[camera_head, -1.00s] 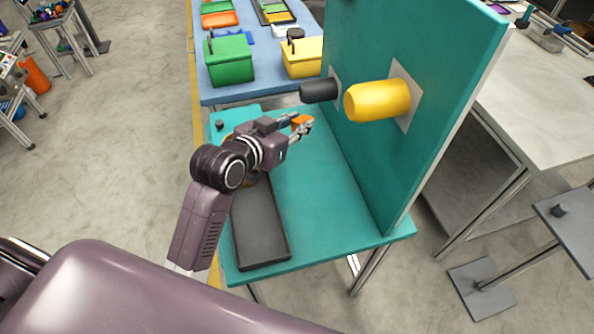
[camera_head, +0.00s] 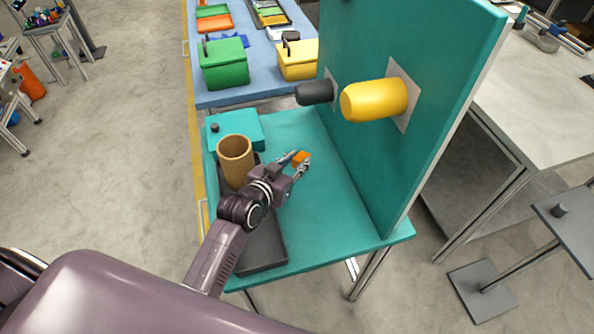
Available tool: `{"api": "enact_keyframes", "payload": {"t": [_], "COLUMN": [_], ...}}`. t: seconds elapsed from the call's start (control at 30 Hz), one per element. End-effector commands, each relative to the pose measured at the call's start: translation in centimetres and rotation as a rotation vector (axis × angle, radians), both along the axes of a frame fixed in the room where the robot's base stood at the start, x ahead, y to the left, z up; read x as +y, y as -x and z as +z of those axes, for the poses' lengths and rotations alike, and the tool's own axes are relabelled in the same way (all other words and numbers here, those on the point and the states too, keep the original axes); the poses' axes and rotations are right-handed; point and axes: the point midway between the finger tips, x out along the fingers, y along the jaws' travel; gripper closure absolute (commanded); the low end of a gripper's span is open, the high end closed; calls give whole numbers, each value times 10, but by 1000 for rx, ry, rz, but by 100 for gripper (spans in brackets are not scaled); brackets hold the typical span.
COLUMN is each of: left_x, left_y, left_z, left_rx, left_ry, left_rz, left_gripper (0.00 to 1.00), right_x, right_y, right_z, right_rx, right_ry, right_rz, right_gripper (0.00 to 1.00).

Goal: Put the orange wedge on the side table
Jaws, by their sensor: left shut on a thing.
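The orange wedge (camera_head: 301,157) is a small block between the fingertips of my left gripper (camera_head: 299,163). The gripper is shut on it, and its fingers hide part of the wedge. Both are over the teal workbench (camera_head: 325,205), left of its upright panel. I cannot tell how high the wedge is above the surface. Several tables are in view, and I cannot tell for sure which is the side table; a small grey stand (camera_head: 570,228) with a dark knob is at the far right. My right gripper is not in view.
A brown open cylinder (camera_head: 236,150) and a dark tray (camera_head: 262,240) are close to my left arm. A yellow cylinder (camera_head: 375,100) and a black one (camera_head: 314,92) stick out from the teal panel (camera_head: 420,60). The bench's front right is clear.

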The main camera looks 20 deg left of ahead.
Motion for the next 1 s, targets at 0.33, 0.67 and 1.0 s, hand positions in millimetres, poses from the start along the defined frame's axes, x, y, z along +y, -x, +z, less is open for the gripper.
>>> {"api": "enact_keyframes", "payload": {"t": [0.33,0.67,1.0], "left_x": [0,0,0], "left_y": [0,1,1], "left_z": [-42,-44,-44], "left_rx": [2,2,2], "left_ry": [0,0,0], "left_rz": [0,0,0], "left_gripper": [100,77,60], "right_x": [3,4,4], "right_y": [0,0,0], "right_z": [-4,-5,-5], "right_rx": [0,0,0], "right_ry": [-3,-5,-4], "right_rz": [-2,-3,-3], "right_gripper": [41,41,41]}}
